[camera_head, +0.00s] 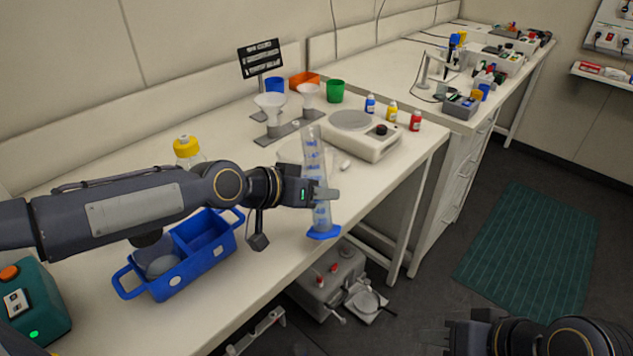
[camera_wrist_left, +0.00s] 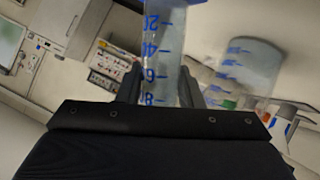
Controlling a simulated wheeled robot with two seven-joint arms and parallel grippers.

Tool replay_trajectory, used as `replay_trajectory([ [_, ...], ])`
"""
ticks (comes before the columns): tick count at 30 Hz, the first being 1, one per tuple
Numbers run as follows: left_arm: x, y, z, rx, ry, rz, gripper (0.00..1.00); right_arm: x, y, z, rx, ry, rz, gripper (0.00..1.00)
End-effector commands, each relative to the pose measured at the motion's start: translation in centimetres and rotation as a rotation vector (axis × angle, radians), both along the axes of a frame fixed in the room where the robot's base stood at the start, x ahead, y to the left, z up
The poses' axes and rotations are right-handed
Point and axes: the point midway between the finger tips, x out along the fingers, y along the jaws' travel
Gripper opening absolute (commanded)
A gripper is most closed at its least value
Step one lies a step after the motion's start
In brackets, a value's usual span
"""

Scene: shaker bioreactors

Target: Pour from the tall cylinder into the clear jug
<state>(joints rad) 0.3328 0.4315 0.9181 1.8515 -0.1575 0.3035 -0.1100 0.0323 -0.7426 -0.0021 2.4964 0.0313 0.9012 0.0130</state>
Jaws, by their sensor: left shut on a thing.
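The tall cylinder (camera_head: 314,160) is clear with blue markings and a blue base. My left gripper (camera_head: 322,194) is shut on it and holds it close to upright, with a slight lean, by the table's front edge. In the left wrist view the cylinder (camera_wrist_left: 160,60) stands between the two fingers. The clear jug (camera_head: 288,152) is on the table behind my left gripper and largely hidden by it and the cylinder. The jug also shows in the left wrist view (camera_wrist_left: 250,68), with blue markings. My right gripper (camera_head: 458,335) is at the bottom right, over the floor, apart from both.
A blue tote (camera_head: 205,262) lies left of the cylinder, below my left arm. A yellow-capped bottle (camera_head: 187,150) stands behind that arm. A balance (camera_head: 352,132), funnels on a stand (camera_head: 271,108) and small coloured bottles (camera_head: 392,110) stand further back. Floor is open at right.

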Motion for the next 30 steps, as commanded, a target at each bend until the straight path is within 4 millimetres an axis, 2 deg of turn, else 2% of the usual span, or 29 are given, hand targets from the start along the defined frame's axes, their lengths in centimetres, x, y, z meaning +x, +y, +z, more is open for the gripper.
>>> replay_trajectory([
  [1,-0.1,0.0,0.5,-0.005,0.014,0.0,0.06,0.0,0.0,0.7,0.0,0.0,0.0,0.36],
  [30,-2.7,-0.7,3.1,-0.083,0.303,0.001,0.06,0.0,0.0,7.5,0.0,0.0,0.0,0.36],
])
